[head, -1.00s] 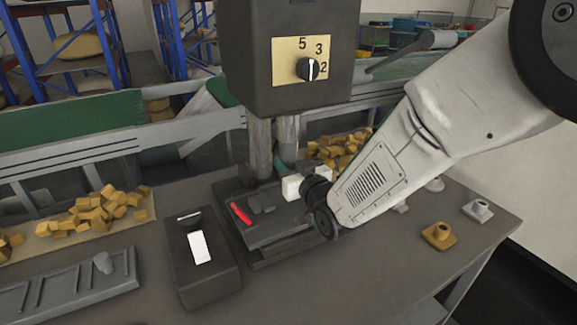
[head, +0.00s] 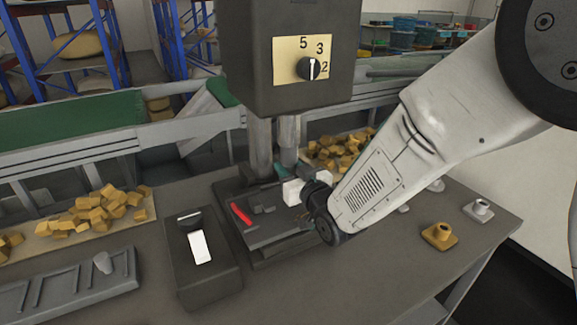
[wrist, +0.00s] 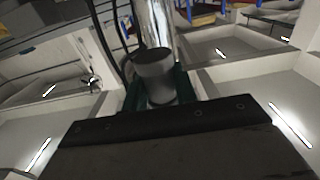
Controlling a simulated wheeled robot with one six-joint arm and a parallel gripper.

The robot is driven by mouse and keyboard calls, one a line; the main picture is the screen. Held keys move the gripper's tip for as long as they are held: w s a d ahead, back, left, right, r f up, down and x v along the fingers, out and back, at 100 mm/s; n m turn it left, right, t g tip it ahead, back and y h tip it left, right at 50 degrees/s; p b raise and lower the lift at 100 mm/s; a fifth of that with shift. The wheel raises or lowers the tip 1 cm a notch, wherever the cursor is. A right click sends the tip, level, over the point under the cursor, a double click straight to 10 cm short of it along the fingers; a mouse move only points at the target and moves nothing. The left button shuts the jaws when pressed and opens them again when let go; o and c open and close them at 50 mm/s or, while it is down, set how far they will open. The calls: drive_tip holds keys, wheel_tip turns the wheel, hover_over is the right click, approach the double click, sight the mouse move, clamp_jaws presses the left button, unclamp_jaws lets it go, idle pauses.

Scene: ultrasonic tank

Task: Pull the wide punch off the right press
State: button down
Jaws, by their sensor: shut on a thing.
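The press has a dark head (head: 290,45) with a dial, and a round ram (head: 288,142) hangs below it. My gripper (head: 281,170), with teal fingers, is just under the ram's lower end. In the wrist view the gripper (wrist: 158,92) is shut on a short grey cylinder, the wide punch (wrist: 156,80). The punch is upright, below the shiny ram (wrist: 159,25). I cannot tell whether punch and ram still touch. In the head view the punch is mostly hidden by my fingers and wrist.
The press base (head: 285,238) with a red strip (head: 241,213) lies below. A control box (head: 205,265) stands left of it. A gold piece (head: 437,236) and a silver piece (head: 478,210) stand on the right. Yellow blocks (head: 95,210) lie at left. The front right tabletop is clear.

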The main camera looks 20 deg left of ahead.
drive_tip(key=v, duration=0.5)
approach(292, 171)
drive_tip(key=shift+v, duration=1.25)
